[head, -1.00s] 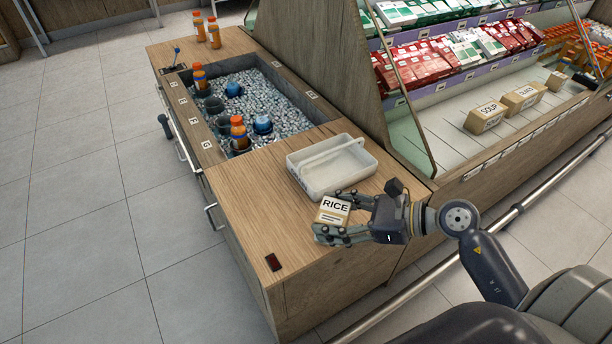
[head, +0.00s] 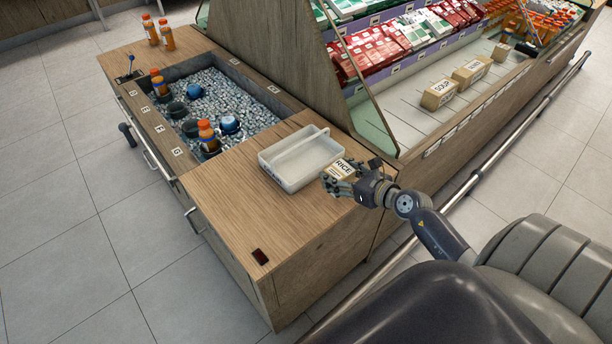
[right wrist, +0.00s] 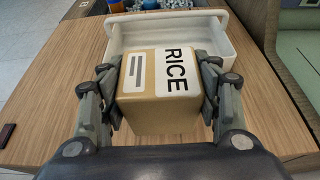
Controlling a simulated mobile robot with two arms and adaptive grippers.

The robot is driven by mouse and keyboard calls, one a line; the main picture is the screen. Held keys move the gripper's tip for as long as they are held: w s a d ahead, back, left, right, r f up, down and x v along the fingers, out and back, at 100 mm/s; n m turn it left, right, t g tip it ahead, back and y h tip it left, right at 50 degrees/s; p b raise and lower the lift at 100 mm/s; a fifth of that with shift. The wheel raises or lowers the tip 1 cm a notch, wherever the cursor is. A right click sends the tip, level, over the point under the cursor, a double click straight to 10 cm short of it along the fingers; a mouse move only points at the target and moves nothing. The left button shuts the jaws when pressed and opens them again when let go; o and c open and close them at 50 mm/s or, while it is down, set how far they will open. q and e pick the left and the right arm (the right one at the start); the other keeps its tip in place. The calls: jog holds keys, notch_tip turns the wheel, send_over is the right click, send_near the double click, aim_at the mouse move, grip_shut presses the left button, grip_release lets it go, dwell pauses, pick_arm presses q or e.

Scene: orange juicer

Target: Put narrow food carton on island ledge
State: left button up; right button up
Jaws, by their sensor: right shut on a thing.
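A small tan carton with a white RICE label (head: 341,169) is held in my right gripper (head: 343,186). In the right wrist view the RICE carton (right wrist: 160,88) sits between both fingers, which press on its sides. The carton and gripper are at the right edge of the wooden island top (head: 215,205), just right of the white caddy (head: 290,180). I cannot tell whether the carton touches the wood. My left gripper is not in view.
A gravel-filled bin (head: 255,112) with orange bottles and blue cups is set into the island's far part. A dark small plate (head: 260,256) lies at the near corner. A display case with SOUP (head: 440,94) and other cartons is at right. The island's front is clear.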

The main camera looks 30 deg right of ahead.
jog(key=p, duration=0.2)
send_over(300, 181)
jog(key=s, duration=0.4)
jog(key=shift+w+d+f, duration=0.2)
jog(key=shift+f, duration=0.1)
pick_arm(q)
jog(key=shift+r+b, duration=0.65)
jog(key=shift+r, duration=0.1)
pick_arm(e)
jog(key=shift+f, duration=1.9)
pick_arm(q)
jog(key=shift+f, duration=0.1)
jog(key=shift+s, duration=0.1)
pick_arm(e)
jog(key=o, duration=1.1)
jog(key=shift+f, duration=0.15)
